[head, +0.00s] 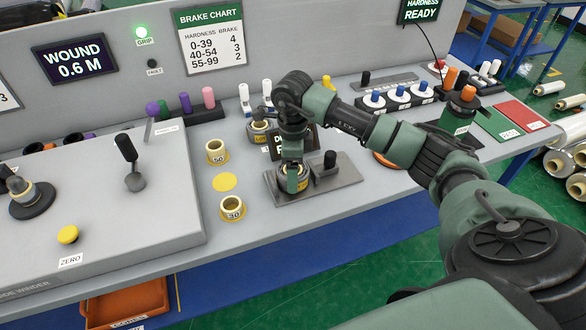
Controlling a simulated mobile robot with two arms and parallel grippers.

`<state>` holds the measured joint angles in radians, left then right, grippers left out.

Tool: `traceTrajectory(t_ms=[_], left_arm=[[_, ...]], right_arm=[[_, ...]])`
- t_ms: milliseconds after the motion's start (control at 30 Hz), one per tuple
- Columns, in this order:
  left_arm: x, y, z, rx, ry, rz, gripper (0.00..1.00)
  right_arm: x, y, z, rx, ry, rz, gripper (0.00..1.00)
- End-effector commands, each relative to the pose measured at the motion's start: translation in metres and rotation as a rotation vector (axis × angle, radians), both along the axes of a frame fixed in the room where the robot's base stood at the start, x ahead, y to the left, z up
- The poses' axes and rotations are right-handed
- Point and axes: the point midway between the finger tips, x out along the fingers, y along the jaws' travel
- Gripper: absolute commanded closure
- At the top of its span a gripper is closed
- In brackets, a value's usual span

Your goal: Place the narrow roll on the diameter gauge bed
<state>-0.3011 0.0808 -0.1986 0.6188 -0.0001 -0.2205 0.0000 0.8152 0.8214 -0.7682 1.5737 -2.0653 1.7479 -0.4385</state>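My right gripper (292,182) points down over a grey plate, which looks like the gauge bed (345,182). A short, round grey roll-like piece (300,194) with a yellowish rim sits under it on the plate. One green finger shows against the near side of this piece; the other finger is hidden, so I cannot tell whether it grips. A dark upright knob stands on the plate to the right. Two cream rolls stand on yellow rings, an upper roll (217,150) and a lower roll (232,206). I cannot tell which is the narrow roll. My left gripper is out of view.
A yellow disc (224,182) lies between the two rolls. The winder box (110,200) with a black lever takes up the left. Coloured pegs, a green pad (498,124) and a red pad (521,115) lie farther back. My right arm crosses the bench from the right.

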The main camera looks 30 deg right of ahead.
Motion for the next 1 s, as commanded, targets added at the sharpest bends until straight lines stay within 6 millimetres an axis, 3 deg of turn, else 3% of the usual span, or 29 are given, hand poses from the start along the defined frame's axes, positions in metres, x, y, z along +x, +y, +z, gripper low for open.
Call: traceTrajectory(t_ms=[133,167,200,500,667,1000], left_arm=[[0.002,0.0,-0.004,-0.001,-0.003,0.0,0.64],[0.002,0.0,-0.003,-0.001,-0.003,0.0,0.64],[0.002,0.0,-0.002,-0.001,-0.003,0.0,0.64],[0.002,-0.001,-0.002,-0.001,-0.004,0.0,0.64],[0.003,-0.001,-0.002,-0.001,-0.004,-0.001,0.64],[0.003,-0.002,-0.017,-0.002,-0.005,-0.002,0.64]], right_arm=[[0.0,0.0,-0.004,0.0,-0.001,0.0,0.76],[0.0,0.0,-0.003,0.0,0.0,0.0,0.14],[0.0,0.0,-0.002,0.0,0.0,0.0,0.03],[0.0,0.0,-0.002,0.0,0.0,0.0,0.01],[0.001,0.0,0.008,0.001,-0.003,0.0,0.01],[0.001,0.0,0.078,0.0,-0.007,0.001,0.01]])
